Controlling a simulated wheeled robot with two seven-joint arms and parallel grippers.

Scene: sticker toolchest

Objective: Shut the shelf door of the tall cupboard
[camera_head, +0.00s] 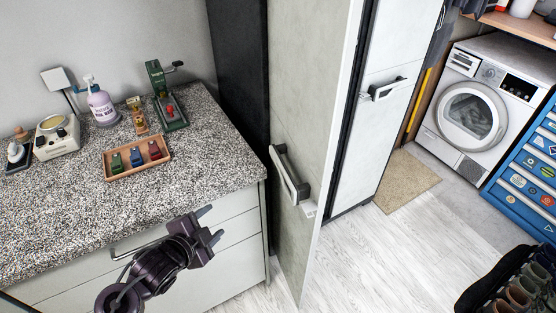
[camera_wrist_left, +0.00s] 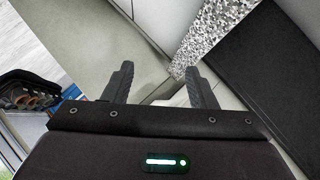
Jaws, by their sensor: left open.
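The shelf door (camera_head: 308,80) of the tall cupboard (camera_head: 238,70) stands swung open toward me, a tall pale grey panel. The cupboard's inside is mostly hidden. My right gripper is out of view.
A speckled counter (camera_head: 215,165) with drawers stands left, holding a wooden tray (camera_head: 110,172), a pump bottle (camera_head: 101,103) and a green press (camera_head: 168,100). Right are a washing machine (camera_head: 470,115), a blue tool chest (camera_head: 530,180) and shoes (camera_head: 515,290). The floor (camera_head: 380,260) right of the door is clear.

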